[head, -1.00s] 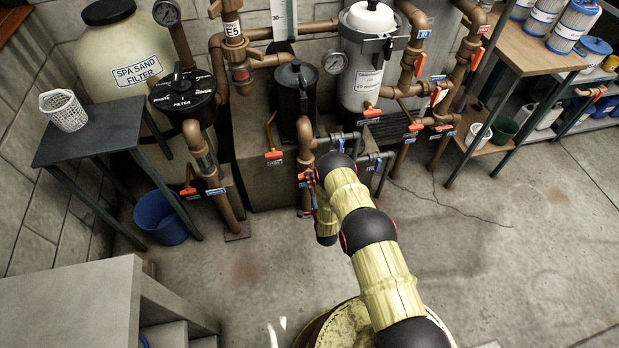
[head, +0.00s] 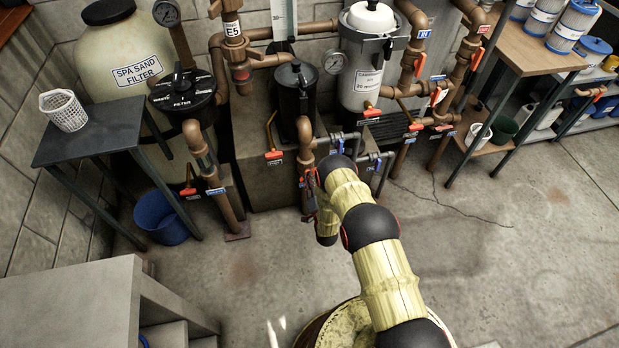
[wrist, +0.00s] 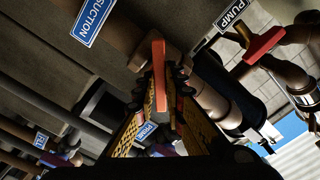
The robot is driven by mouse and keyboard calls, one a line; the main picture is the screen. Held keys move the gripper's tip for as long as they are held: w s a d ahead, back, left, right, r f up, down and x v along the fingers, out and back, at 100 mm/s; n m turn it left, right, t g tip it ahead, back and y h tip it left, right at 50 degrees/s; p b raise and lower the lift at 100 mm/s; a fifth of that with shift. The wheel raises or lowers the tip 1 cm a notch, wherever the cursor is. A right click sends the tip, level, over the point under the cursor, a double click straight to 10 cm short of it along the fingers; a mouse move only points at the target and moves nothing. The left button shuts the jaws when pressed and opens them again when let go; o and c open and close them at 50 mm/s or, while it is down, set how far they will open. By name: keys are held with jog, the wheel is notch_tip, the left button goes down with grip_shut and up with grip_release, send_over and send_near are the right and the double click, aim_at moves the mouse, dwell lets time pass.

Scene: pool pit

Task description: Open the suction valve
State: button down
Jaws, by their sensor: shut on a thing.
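In the wrist view, my gripper (wrist: 162,88) is shut on a long red-orange valve lever (wrist: 158,60), which stands between its two yellow-and-black fingers. A blue SUCTION label (wrist: 92,20) is at the upper left, on the pipework near this lever. In the head view, the red lever (head: 315,178) shows only as a small piece beside the black wrist joint of my arm. My arm and the pipes hide most of the gripper there. How far the valve is turned is hard to tell.
Another red lever (wrist: 265,45) with a PUMP label (wrist: 231,14) is close on the right in the wrist view. Brown pipes, a black pump strainer (head: 296,95) and a black filter head (head: 183,90) crowd the wall. The floor (head: 500,270) at the right is clear.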

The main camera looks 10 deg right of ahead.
jog(key=n, duration=1)
jog(key=shift+f, duration=0.1)
jog(key=c, duration=1.8)
grip_release()
jog(key=shift+o, duration=0.2)
jog(key=shift+s, duration=0.1)
jog(key=s+p, duration=0.2)
jog(key=s, duration=0.4)
jog(key=shift+s, duration=0.4)
